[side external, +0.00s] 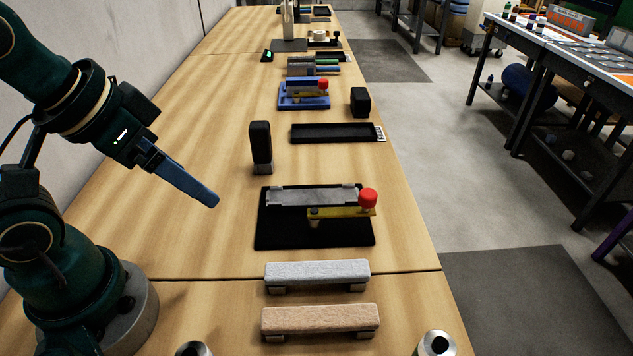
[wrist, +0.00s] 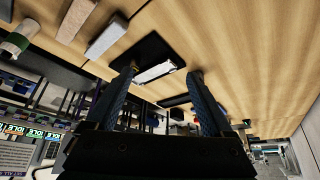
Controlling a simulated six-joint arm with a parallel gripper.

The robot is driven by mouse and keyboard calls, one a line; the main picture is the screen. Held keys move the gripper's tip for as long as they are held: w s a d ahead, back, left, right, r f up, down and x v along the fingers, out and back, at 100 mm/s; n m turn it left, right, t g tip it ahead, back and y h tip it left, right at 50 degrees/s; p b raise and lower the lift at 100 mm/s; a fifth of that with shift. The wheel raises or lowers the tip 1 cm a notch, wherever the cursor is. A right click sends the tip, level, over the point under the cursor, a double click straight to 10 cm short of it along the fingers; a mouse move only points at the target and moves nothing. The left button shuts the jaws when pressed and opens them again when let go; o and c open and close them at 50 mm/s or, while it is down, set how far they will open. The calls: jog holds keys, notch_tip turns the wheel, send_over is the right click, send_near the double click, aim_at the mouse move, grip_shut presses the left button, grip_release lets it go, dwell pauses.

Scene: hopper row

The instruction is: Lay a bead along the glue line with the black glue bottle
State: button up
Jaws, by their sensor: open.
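A tall black block-like object (side external: 261,142) stands upright on a small grey foot, left of the middle of the bench; it looks like the black glue bottle. A black plate (side external: 275,240) carries a grey metal strip (side external: 310,196) and a yellow lever clamp with a red knob (side external: 368,198). I cannot make out a glue line. My gripper (side external: 212,200) is empty, tilted down above the bench, left of the black plate and apart from the black object. In the wrist view my gripper (wrist: 161,72) has its fingers spread, with the metal strip (wrist: 155,72) between and beyond them.
A white bar (side external: 317,271) and a tan bar (side external: 320,318) lie nearer the camera. Beyond the bottle are a long black tray (side external: 335,133), a short black block (side external: 360,101) and a blue clamp fixture (side external: 290,103). The bench left of the bottle is clear.

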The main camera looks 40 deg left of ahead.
jog(key=w+a+r+n+g, duration=0.1)
jog(key=w+a+r+n, duration=0.1)
jog(key=w, duration=0.4)
jog(key=n+g+y, duration=0.1)
jog(key=n+g, duration=0.2)
jog(key=n, duration=0.1)
send_over(260, 137)
jog(key=s+d, duration=0.3)
notch_tip(260, 137, down, 6)
jog(key=w+a+f+n, duration=0.1)
jog(key=f, duration=0.1)
jog(key=w+a+f, duration=0.1)
jog(key=w+a+f+n, duration=0.1)
jog(key=w+a+f, duration=0.1)
jog(key=shift+a+f+n+g, duration=0.1)
jog(key=shift+f+n+g, duration=0.2)
jog(key=shift+f, duration=0.05)
jog(key=shift+a+f, duration=0.2)
jog(key=shift+f, duration=0.3)
jog(key=shift+w+a+f, duration=0.1)
jog(key=shift+w+f, duration=0.05)
jog(key=shift+f, duration=0.95)
jog(key=shift+w+a+f, duration=0.1)
jog(key=shift+f, duration=0.95)
jog(key=c, duration=1.3)
jog(key=o, duration=0.9)
jog(key=shift+o, duration=0.2)
